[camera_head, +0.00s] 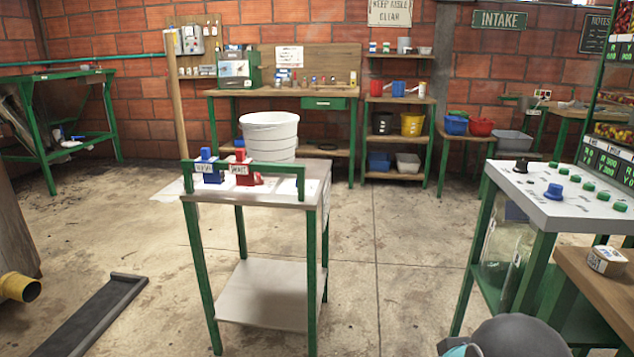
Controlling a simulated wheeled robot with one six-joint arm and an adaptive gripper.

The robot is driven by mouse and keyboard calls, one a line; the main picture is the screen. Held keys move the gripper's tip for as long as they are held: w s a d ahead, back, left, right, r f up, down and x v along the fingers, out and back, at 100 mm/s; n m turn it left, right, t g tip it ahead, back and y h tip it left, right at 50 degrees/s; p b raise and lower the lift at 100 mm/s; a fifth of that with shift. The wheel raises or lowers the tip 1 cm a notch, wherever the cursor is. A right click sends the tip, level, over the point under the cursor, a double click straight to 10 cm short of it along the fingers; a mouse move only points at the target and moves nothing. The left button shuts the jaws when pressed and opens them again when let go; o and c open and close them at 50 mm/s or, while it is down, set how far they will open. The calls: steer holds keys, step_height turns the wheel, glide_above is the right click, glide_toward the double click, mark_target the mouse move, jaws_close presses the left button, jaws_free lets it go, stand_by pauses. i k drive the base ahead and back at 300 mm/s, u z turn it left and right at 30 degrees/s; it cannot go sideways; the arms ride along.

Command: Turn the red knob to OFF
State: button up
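A red knob-like fitting (241,172) stands on the small green-framed stand (262,196) in the middle of the head view. It has a red top and a white label on its front that I cannot read for certain. A similar blue fitting (207,166) with a white label stands just left of it. I cannot make out an OFF mark or which way the red fitting is turned. My gripper is not in view. A grey rounded part of my arm shows at the bottom edge, right of centre, well apart from the stand.
A panel table (572,212) with a black knob, a blue knob (554,191) and several green buttons stands at right. A white bucket (269,137) is behind the stand. A dark channel (85,320) lies at left. Floor between stand and panel is clear.

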mark_target(259, 181)
steer(key=z, duration=0.3)
steer(key=i, duration=1.25)
steer(key=u, duration=0.85)
